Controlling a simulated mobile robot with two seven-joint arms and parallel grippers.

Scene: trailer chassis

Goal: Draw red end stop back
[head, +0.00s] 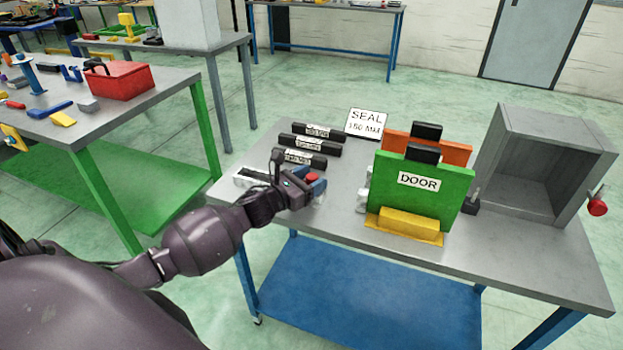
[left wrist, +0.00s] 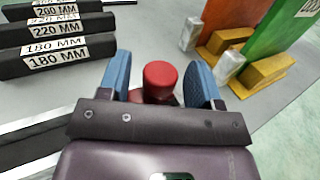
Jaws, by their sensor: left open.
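The red end stop (head: 313,178) shows as a small red spot at the front left of the table in the head view. Whether the fingers touch the base below is hidden. A pale rail with a dark slot (head: 252,179) lies left of the gripper. My right gripper is not in view.
Several black seal strips with length labels (head: 306,158) lie behind the gripper. A green DOOR panel (head: 420,190) stands in a yellow block (head: 405,226), with an orange panel (head: 457,152) behind it. A grey open box (head: 545,165) stands at the right. The table front (head: 480,255) is clear.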

